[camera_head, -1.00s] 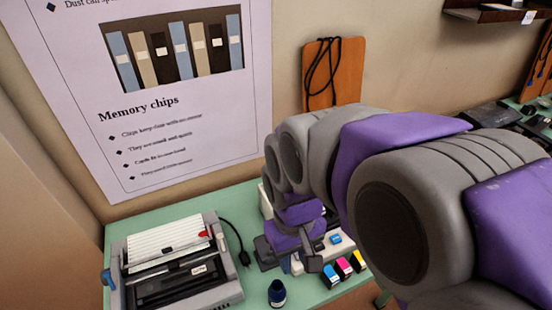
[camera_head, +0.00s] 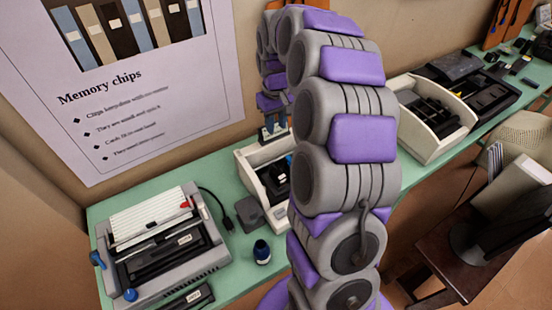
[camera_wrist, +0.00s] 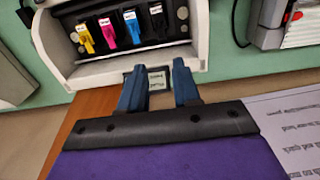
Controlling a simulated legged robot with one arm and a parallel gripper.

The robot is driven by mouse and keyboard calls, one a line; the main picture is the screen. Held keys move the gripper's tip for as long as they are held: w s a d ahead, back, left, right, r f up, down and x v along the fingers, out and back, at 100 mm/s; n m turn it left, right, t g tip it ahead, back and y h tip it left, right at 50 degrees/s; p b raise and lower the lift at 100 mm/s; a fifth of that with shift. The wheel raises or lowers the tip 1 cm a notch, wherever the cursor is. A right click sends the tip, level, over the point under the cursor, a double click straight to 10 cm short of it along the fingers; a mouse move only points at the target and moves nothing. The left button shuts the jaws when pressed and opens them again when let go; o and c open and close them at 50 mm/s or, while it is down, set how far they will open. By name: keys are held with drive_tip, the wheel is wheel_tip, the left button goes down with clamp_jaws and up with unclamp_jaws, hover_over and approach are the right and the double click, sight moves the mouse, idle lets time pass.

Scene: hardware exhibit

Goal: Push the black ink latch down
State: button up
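The black ink latch (camera_wrist: 156,22) is the rightmost in a row inside the white printer (camera_wrist: 100,70), in the wrist view. Beside it are the cyan latch (camera_wrist: 132,27), the magenta latch (camera_wrist: 107,31) and the yellow latch (camera_wrist: 84,38). My gripper (camera_wrist: 158,76) has its two blue fingers apart, in front of the printer's near edge and below the black latch in the picture. A small dark-rimmed labelled piece shows between the fingers; I cannot tell if they touch it. In the head view my gripper (camera_head: 274,133) is above the printer (camera_head: 258,165), partly hidden by my arm.
A grey binding machine (camera_head: 165,245) and a dark ink bottle (camera_head: 261,252) stand left of the printer on the green table (camera_head: 225,180). A white open-topped machine (camera_head: 435,125) stands to the right. The wall poster (camera_head: 110,90) is behind the table's left part.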

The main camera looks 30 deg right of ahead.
sight(274, 164)
wheel_tip(274, 164, down, 17)
drive_tip(key=b, duration=0.3)
drive_tip(key=shift+f, duration=0.2)
drive_tip(key=shift+c, duration=0.4)
clamp_jaws()
